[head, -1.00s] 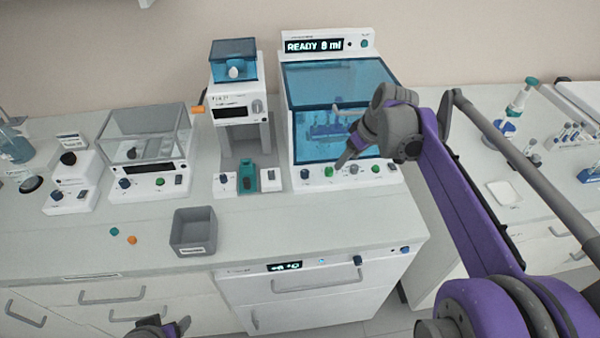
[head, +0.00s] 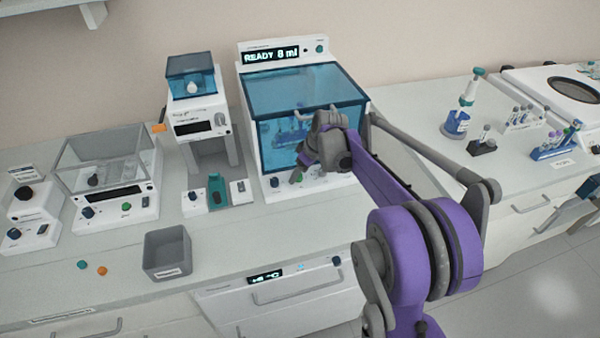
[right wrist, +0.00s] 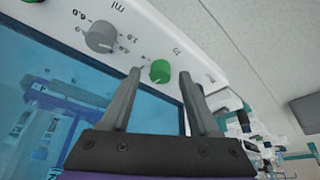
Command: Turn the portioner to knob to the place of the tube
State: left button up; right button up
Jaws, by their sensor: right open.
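The portioner (head: 252,140) is a white cabinet with a blue clear front. Its display (head: 271,56) reads "READY 8 ml". My right gripper (head: 297,174) is at its lower front panel and hides part of it. In the right wrist view my open right gripper (right wrist: 160,74) has its fingers on either side of a small green knob (right wrist: 160,70); I cannot tell if they touch it. A larger grey dial (right wrist: 101,37) with a number scale is beside it. Tubes stand in a blue rack (head: 551,152), a white rack (head: 522,121) and a dark block (head: 483,147). My left gripper is out of view.
Left of the portioner stand a device with a blue top (head: 196,103) and a clear-boxed device (head: 105,170). A grey bin (head: 166,252) and two small caps lie near the front edge. A blue-based stand (head: 456,122) is on the right bench.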

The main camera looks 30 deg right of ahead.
jog(key=shift+f, duration=0.15)
grip_shut()
jog(key=shift+m, duration=0.5)
jog(key=m+h, duration=0.1)
jog(key=m, duration=0.2)
jog(key=shift+a+b, duration=0.2)
jog(key=shift+b, duration=0.1)
jog(key=m+h, duration=0.2)
jog(key=m, duration=0.2)
jog(key=shift+a, duration=0.1)
jog(key=m+h, duration=0.1)
jog(key=m, duration=0.3)
jog(key=shift+w+a+g, duration=0.1)
jog(key=shift+w+g, duration=0.05)
jog(key=shift+g, duration=0.15)
jog(key=shift+m+g+h, duration=0.6)
jog(key=shift+m+h, duration=0.1)
jog(key=shift+m, duration=1.3)
